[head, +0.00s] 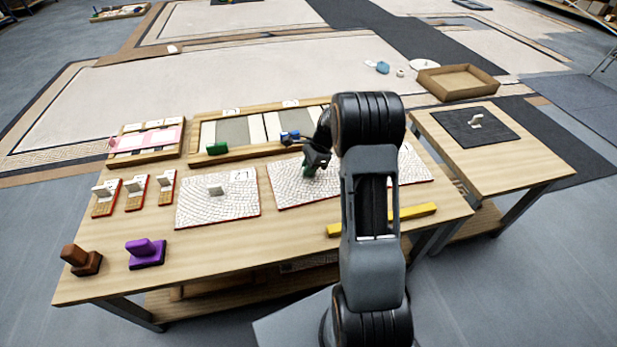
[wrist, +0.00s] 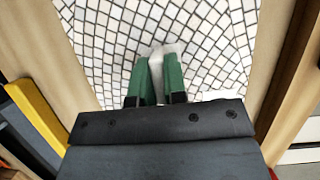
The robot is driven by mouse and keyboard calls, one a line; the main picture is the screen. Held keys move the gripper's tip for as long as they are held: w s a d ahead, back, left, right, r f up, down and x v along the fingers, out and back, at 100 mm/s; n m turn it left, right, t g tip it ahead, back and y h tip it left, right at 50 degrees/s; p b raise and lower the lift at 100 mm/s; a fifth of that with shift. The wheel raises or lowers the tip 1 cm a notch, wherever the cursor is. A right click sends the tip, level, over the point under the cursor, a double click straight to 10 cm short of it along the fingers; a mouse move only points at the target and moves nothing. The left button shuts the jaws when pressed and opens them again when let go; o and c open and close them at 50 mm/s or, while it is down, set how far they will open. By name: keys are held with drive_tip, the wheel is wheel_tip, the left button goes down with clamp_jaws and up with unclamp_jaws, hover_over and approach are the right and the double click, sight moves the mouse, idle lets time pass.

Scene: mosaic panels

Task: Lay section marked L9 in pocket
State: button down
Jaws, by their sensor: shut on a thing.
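My gripper (head: 316,165) is over the mosaic section (head: 290,187) at the middle of the table. In the wrist view, its green fingers (wrist: 155,70) are shut on a pale grip knob (wrist: 160,50) on the white-tiled section (wrist: 205,35). My arm hides part of this section in the head view. Another tiled section (head: 200,210) with a grip and a small label lies to its left. I cannot read L9 on any label. A wooden frame (head: 250,153) with grey and cream strips stands behind; I cannot tell which part is the pocket.
A yellow bar (head: 415,211) lies near the front edge. A brown stamp-like block (head: 82,262) and a purple one (head: 146,252) stand front left. Several small red-edged pieces (head: 135,190) lie at left. A side table (head: 510,170) holds a black mat (head: 490,135) and a wooden tray (head: 455,94).

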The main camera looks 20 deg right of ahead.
drive_tip(key=shift+r, duration=0.2)
drive_tip(key=shift+r, duration=0.6)
drive_tip(key=shift+w+r+p, duration=0.2)
drive_tip(key=shift+r+p, duration=0.55)
drive_tip(key=shift+r, duration=0.45)
drive_tip(key=w+d+r+p, duration=0.3)
drive_tip(key=w+r+p, duration=0.3)
drive_tip(key=w+r, duration=0.3)
drive_tip(key=w, duration=0.4)
